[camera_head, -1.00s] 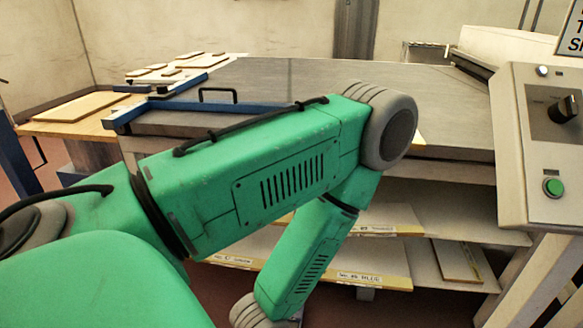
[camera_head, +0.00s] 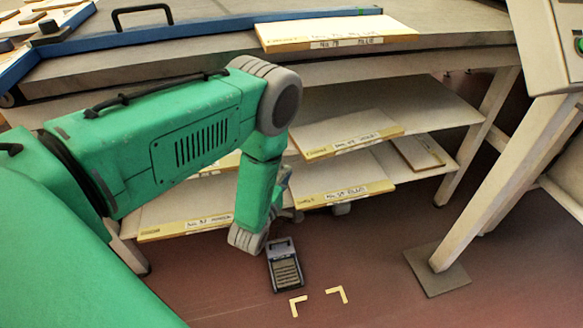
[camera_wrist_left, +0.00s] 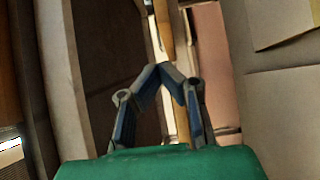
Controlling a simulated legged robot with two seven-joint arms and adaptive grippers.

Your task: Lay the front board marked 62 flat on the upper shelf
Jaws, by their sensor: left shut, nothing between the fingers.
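Several pale boards with yellow, labelled front edges lie on the shelves under the table in the head view. One lies at the front left of the lower shelf (camera_head: 185,221), one right of my arm (camera_head: 340,188), and one on the upper shelf (camera_head: 440,102), the upper board (camera_head: 347,130). The labels are too blurred to tell surely which reads 62. My left gripper, mostly hidden behind my wrist in the head view, is by the lower shelf's front. In the left wrist view its fingers (camera_wrist_left: 167,72) are shut and empty. My right gripper is out of view.
Another labelled board (camera_head: 335,35) lies on the tabletop's front edge. A plain board (camera_head: 418,152) lies at the lower shelf's right. A dark ribbed device (camera_head: 284,268) is on the floor near yellow corner marks. A table leg (camera_head: 500,180) stands at right.

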